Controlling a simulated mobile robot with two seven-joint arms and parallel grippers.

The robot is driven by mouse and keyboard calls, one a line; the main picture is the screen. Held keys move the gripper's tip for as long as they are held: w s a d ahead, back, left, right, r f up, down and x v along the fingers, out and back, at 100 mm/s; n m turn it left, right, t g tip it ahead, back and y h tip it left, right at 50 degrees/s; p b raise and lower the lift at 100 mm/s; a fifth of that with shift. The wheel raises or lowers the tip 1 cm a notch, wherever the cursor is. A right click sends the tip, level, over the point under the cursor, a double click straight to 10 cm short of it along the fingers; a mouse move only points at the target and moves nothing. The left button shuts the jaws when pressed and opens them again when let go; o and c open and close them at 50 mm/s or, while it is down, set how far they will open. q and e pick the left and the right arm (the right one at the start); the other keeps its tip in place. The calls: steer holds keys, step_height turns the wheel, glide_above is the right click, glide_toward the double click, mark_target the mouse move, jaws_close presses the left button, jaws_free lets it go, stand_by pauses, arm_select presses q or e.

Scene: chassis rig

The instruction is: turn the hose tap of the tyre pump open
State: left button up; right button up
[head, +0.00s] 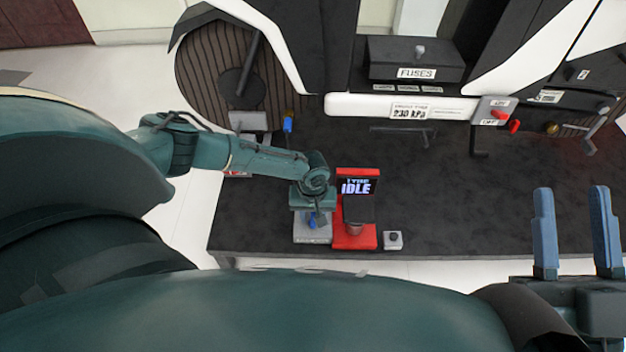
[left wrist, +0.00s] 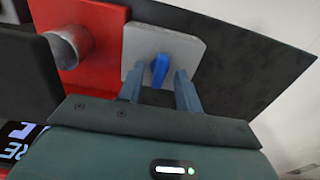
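The tyre pump (head: 343,238) is a red unit at the table's front edge, with a dark screen reading IDLE. Beside it on the left is a light grey plate (head: 312,239) with a small blue tap handle (head: 312,222). The left wrist view shows the blue handle (left wrist: 160,69) upright on the grey plate (left wrist: 190,45). My left gripper (left wrist: 160,88) is open, with one finger on either side of the handle and visible gaps; whether it touches the plate is unclear. My right gripper (head: 572,205) is open and empty at the right.
A small grey block with a dark knob (head: 393,239) stands right of the pump. Further back are a FUSES box (head: 415,60), a red switch (head: 500,114) and a second blue part (head: 288,123). The dark tabletop (head: 440,205) right of the pump is mostly clear.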

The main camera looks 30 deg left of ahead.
arm_select(q)
steer(key=shift+f, duration=0.1)
steer(key=shift+c, duration=0.2)
jaws_close()
stand_by(0.4)
